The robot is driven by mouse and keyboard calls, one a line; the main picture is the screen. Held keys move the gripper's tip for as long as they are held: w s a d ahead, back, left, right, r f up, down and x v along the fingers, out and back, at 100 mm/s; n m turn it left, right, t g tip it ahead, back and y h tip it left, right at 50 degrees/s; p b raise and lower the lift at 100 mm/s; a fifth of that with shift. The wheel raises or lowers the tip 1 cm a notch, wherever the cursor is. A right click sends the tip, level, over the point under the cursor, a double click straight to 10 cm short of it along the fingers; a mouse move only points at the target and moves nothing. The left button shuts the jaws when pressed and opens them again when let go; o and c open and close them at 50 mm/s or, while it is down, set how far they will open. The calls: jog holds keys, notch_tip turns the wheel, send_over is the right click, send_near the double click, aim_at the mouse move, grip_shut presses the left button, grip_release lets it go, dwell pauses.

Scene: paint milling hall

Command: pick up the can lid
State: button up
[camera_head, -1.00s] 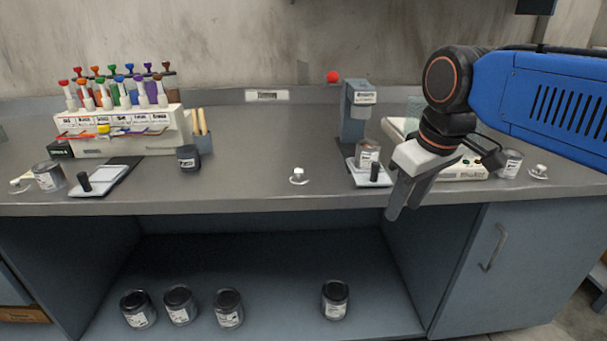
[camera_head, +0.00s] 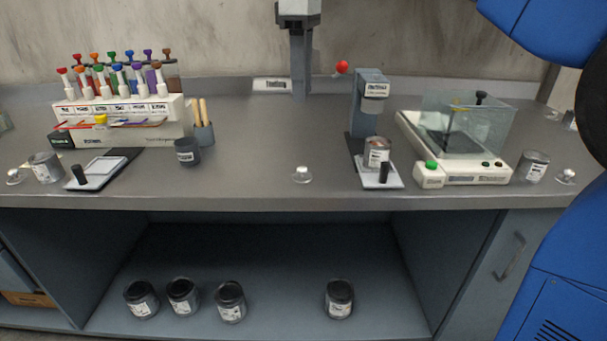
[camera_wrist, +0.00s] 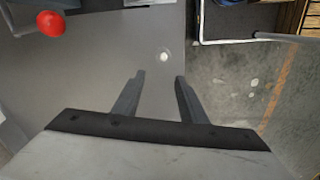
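A small pale can lid with a knob (camera_head: 302,175) lies on the grey bench, near its front edge at the middle. It also shows as a small white spot in the wrist view (camera_wrist: 164,57), just beyond and between the fingertips. Similar lids lie at the far left (camera_head: 14,176) and far right (camera_head: 566,177). My gripper (camera_head: 300,96) points down above the bench, higher in the picture than the middle lid and apart from it. In the wrist view its two fingers (camera_wrist: 160,78) are apart with nothing between them.
A press-like stand (camera_head: 369,90) with a red knob and a can stands right of the lid, then a glass-sided balance (camera_head: 460,170). A dark cup (camera_head: 187,152) and the dispenser rack (camera_head: 120,125) stand left. The bench around the middle lid is clear.

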send_over(301, 168)
jog(key=f, duration=0.8)
jog(key=w+f, duration=0.1)
jog(key=f, duration=0.3)
jog(key=shift+s+f, duration=0.2)
jog(key=shift+f, duration=1.15)
jog(key=shift+s+f, duration=0.2)
jog(key=shift+f, duration=1.1)
grip_shut()
